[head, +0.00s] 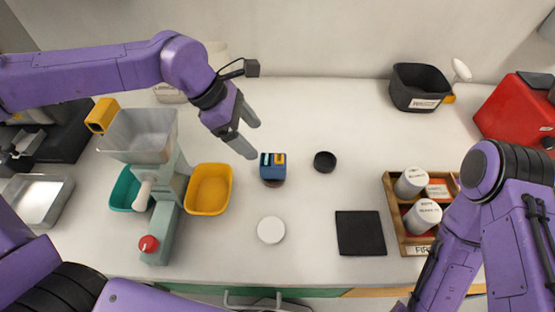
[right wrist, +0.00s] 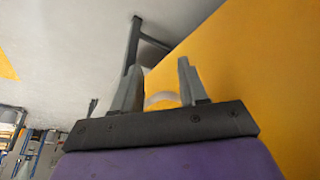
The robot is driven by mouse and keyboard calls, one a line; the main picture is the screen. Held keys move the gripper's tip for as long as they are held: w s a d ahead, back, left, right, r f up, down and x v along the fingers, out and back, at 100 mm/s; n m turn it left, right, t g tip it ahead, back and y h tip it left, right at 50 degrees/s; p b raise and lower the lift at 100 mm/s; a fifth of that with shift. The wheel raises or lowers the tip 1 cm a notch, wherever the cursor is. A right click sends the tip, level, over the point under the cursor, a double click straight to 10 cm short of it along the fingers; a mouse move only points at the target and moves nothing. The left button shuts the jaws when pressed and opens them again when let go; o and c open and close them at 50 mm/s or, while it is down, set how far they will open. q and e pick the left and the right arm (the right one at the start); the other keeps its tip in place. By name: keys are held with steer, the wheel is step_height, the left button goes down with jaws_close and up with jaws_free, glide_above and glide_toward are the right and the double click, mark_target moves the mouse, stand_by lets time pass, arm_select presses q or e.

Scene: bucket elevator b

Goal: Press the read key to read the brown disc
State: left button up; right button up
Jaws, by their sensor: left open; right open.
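A small blue reader (head: 272,170) with dark, yellow and pale parts on its top stands mid-table. A brown disc (head: 273,183) shows only as an edge under its front. I cannot tell which part of the reader is the read key. My left gripper (head: 254,140) is open and empty, just up and left of the reader, its fingers apart and not visibly touching it. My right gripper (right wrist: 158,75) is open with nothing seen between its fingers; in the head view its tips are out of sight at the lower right.
A black round cap (head: 325,161), a white disc (head: 271,230) and a black mat (head: 361,233) lie nearby. A yellow bin (head: 209,189) and a green-grey hopper machine (head: 163,222) stand left. A wooden tray (head: 391,200) with jars is right. Table around the reader is clear.

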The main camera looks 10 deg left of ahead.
stand_by(0.3)
arm_select(q)
jaws_close()
stand_by(1.6)
